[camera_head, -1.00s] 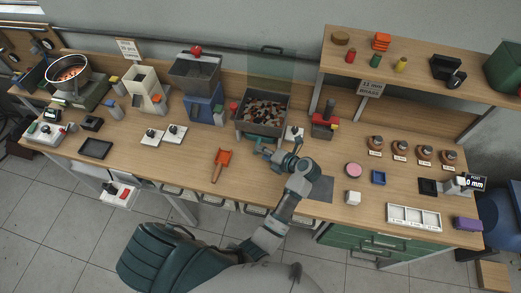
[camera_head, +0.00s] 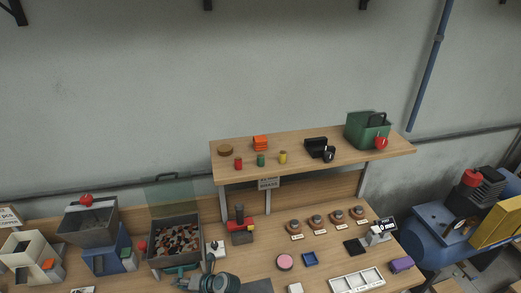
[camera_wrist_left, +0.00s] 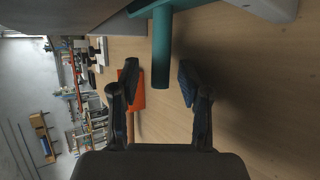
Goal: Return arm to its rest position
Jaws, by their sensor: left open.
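My left arm shows at the bottom of the head view, with the left gripper (camera_head: 188,284) just in front of the bin of mixed small parts (camera_head: 153,255). In the left wrist view, the left gripper (camera_wrist_left: 158,82) is open, its two dark fingers spread apart. A teal bar (camera_wrist_left: 161,50) reaches down between the fingers, with a visible gap to each; I cannot tell its exact depth. An orange scoop (camera_wrist_left: 135,98) lies on the wooden bench beyond the left-hand finger, partly hidden by it. My right gripper is not in view.
A hopper on a blue base (camera_head: 108,259) stands left of the bin. A red-and-dark device (camera_head: 240,226) stands to its right. A raised shelf (camera_head: 300,163) holds small coloured items and a green box (camera_head: 367,132).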

